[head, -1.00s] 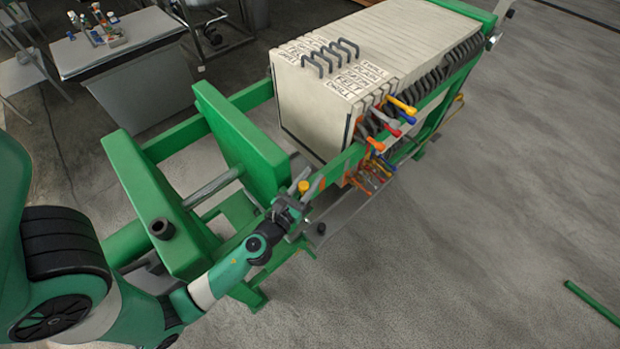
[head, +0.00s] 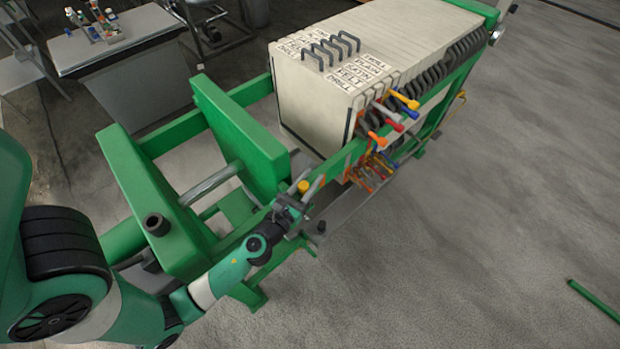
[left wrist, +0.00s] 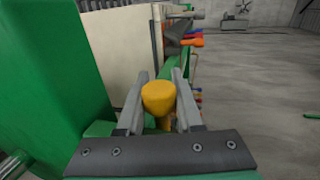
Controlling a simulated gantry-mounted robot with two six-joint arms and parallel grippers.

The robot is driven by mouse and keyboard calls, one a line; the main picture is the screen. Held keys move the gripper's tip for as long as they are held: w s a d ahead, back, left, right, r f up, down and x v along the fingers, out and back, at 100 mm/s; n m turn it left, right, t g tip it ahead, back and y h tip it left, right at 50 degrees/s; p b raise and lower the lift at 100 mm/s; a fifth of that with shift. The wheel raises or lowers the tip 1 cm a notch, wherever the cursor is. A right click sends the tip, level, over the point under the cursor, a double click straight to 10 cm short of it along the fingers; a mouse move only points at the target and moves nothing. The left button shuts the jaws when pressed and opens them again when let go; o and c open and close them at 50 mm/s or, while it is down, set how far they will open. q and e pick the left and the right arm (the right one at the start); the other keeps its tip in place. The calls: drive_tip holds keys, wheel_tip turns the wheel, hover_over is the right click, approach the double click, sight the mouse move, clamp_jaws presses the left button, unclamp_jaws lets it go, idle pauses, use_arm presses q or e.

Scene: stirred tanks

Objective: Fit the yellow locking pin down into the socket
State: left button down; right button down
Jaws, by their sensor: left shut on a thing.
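The yellow locking pin (left wrist: 158,97) shows its round yellow head between the two fingers of my left gripper (left wrist: 159,110) in the left wrist view. In the head view the pin (head: 303,187) is a small yellow cap above the green side rail. My left gripper (head: 291,205) is shut on the pin and sits at the rail, between the green plate and the white plate stack. The lower part of the pin is hidden by the fingers and rail. I cannot make out the socket or whether the pin touches it. My right gripper is not in view.
The white filter plates (head: 330,105) with labels and dark handles stand beyond the pin. Orange, red, blue and yellow levers (head: 390,115) stick out along the rail. A green upright plate (head: 240,140) stands close left. The floor at right is mostly clear.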

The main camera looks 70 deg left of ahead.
use_arm(q)
drive_tip(key=shift+f, duration=0.15)
drive_tip(key=shift+c, duration=2.4)
unclamp_jaws()
drive_tip(key=b+v, duration=0.1)
drive_tip(key=v, duration=1)
drive_tip(key=shift+s+d+b, duration=0.15)
drive_tip(key=shift+s+b, duration=0.1)
drive_tip(key=shift+b, duration=0.05)
